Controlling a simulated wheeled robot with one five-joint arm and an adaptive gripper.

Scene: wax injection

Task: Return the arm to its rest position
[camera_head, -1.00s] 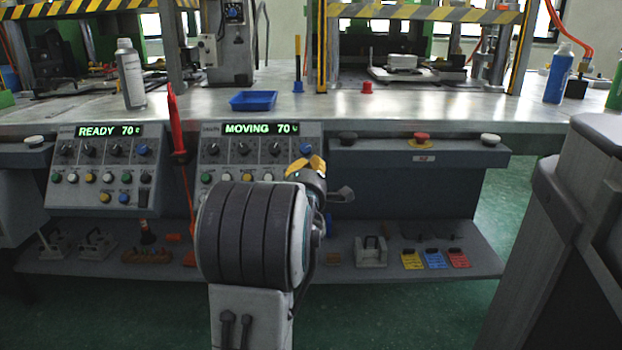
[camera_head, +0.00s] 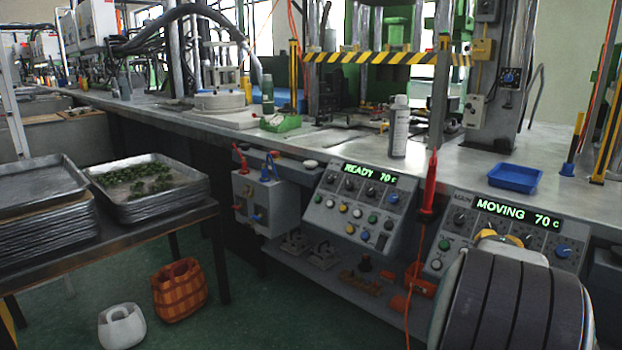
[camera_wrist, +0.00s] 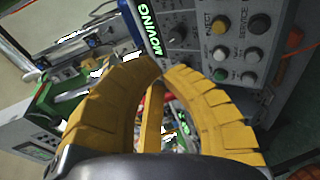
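My arm shows at the lower right of the head view, with its dark banded joint in front. Only a bit of my yellow gripper (camera_head: 498,237) shows above that joint, in front of the MOVING control panel (camera_head: 510,222). In the wrist view my gripper's two curved yellow fingers (camera_wrist: 162,73) come together at the tips, shut, with nothing seen held at them. A yellow strip stands behind the gap between the fingers; I cannot tell what it is. The MOVING panel (camera_wrist: 195,40) appears tilted just beyond the fingertips.
The metal workbench (camera_head: 330,150) carries a grey bottle (camera_head: 399,130) and a blue tray (camera_head: 515,177). A red tool (camera_head: 430,190) hangs at its front by the READY panel (camera_head: 357,202). Left are a table with metal trays (camera_head: 150,208), an orange basket (camera_head: 180,291) and a white basket (camera_head: 121,327). Green floor is open between.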

